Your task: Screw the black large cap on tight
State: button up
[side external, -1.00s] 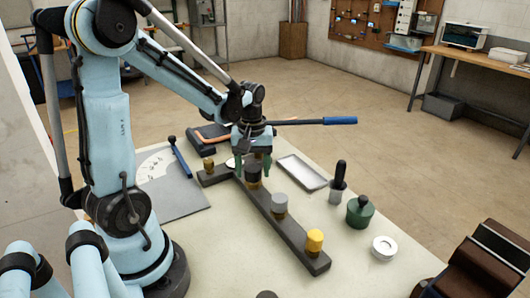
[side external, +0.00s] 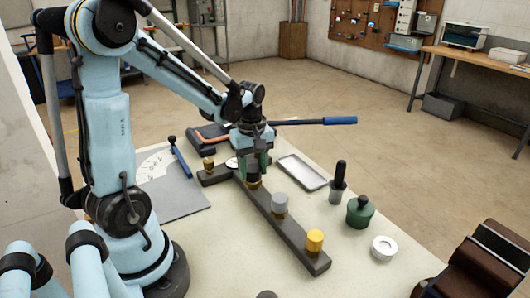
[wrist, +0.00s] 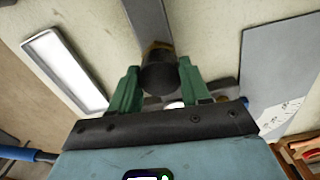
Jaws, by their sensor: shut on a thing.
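The black large cap (side external: 253,176) sits on a brass neck at the far part of the dark bar (side external: 287,236). In the wrist view the black cap (wrist: 159,75) lies between the two green fingers, with a bit of brass showing beyond it. My gripper (side external: 256,164) points down over the cap and is shut on it; it also shows in the wrist view (wrist: 159,86). The fingers hide part of the cap in the side view. I cannot tell how far down the cap sits on its neck.
A grey cap (side external: 279,203) and a yellow cap (side external: 314,240) stand along the bar. A tray (side external: 302,172), a black-handled tool (side external: 338,182), a green pot (side external: 360,211) and a white ring (side external: 384,248) lie to the right.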

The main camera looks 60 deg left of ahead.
jog(key=shift+c, duration=0.5)
jog(key=m, duration=0.3)
jog(key=shift+m, duration=0.3)
jog(key=m, duration=0.3)
jog(key=shift+m, duration=0.4)
jog(key=m, duration=0.3)
jog(key=shift+m, duration=0.4)
jog(key=m, duration=0.3)
jog(key=shift+m, duration=0.3)
jog(key=m, duration=0.3)
jog(key=shift+m, duration=0.4)
jog(key=m, duration=0.3)
jog(key=shift+f+m, duration=0.1)
jog(key=shift+m, duration=0.2)
jog(key=m, duration=0.3)
jog(key=shift+m, duration=0.4)
jog(key=m, duration=0.5)
